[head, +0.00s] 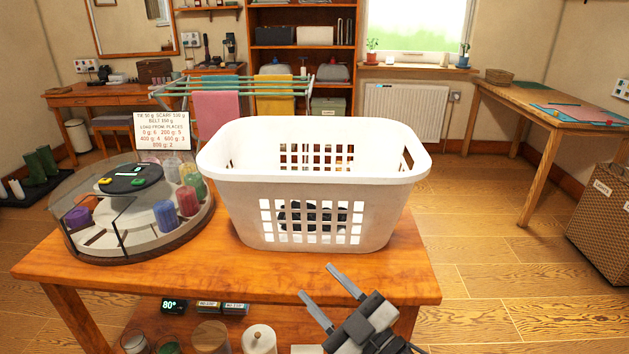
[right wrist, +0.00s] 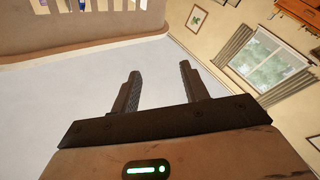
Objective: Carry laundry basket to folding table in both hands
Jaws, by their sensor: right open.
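A white plastic laundry basket (head: 315,180) with slotted walls stands upright on a wooden table (head: 240,262) in the head view. Dark items show through its front slots. It has a handle opening in its right end. My right gripper (head: 316,280) is open and empty, in front of and below the basket, apart from it, near the table's front edge. In the right wrist view its two fingers (right wrist: 160,67) stand apart with nothing between them. My left gripper is not in view. Another wooden table (head: 535,98) stands at the back right; I cannot tell whether it is the folding table.
A round carousel (head: 135,215) with colored rolls stands left of the basket, with a sign (head: 162,132) behind it. A drying rack (head: 245,88) with towels stands behind. A wicker hamper (head: 602,210) stands at the right. The floor (head: 480,240) right of the near table is clear.

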